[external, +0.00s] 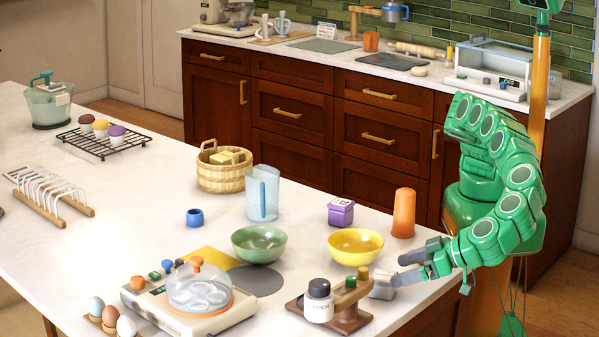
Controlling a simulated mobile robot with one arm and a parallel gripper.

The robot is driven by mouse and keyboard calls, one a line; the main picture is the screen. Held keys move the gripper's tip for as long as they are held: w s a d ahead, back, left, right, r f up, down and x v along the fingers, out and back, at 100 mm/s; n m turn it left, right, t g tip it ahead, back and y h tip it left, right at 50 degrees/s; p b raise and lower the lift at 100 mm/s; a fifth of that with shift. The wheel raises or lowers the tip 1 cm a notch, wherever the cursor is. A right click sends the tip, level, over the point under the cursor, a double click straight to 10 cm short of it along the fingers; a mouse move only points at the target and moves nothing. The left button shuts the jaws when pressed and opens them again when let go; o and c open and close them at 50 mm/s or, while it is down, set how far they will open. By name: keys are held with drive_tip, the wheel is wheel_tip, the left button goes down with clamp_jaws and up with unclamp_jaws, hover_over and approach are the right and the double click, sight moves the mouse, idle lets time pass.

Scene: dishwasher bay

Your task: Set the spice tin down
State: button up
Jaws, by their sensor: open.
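A small grey metallic tin (382,285), which looks like the spice tin, sits at the right end of a brown wooden rack (345,322) near the counter's front right edge. Whether it stands on the rack or on the counter beside it cannot be told. My gripper (397,270) reaches in from the right, low over the counter. Its two grey fingers are apart and point left, with their tips close to the tin. I cannot tell whether a finger touches it. A white pepper jar (319,303) with a black lid stands at the rack's left end.
A yellow bowl (355,247), an orange cup (404,213) and a purple box (340,212) stand behind the rack. A green bowl (259,245) and an egg cooker (190,300) are to the left. The counter's right edge runs close below my gripper.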

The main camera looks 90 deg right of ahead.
drive_tip(key=v, duration=0.8)
idle(0.4)
drive_tip(key=shift+w+d+r, duration=0.1)
